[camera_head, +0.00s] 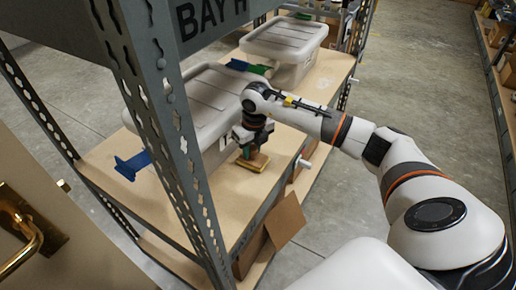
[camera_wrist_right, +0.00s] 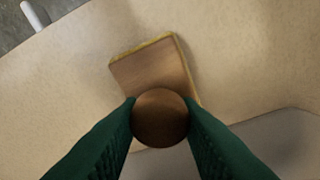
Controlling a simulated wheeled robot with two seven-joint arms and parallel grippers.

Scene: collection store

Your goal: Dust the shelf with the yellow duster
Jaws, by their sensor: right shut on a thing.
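The yellow duster (camera_head: 256,163) is a flat wooden block with a thin yellow edge and a round wooden knob. In the right wrist view the duster's block (camera_wrist_right: 158,68) lies on or just above the pale board. My right gripper (camera_head: 246,150) is shut on the knob, and its green fingers (camera_wrist_right: 160,112) close on both sides of it. The shelf (camera_head: 287,143) is a pale wooden board in a grey metal rack; its bare surface also shows in the right wrist view (camera_wrist_right: 255,55). Whether the duster fully touches the board cannot be told. My left gripper is out of view.
A lidded grey bin (camera_head: 205,98) with blue and green clips stands close beside the duster. A second bin (camera_head: 285,38) stands farther back. A perforated upright (camera_head: 188,165) rises in front. An open cardboard box (camera_head: 283,221) sits below. A strip of board along the right edge is clear.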

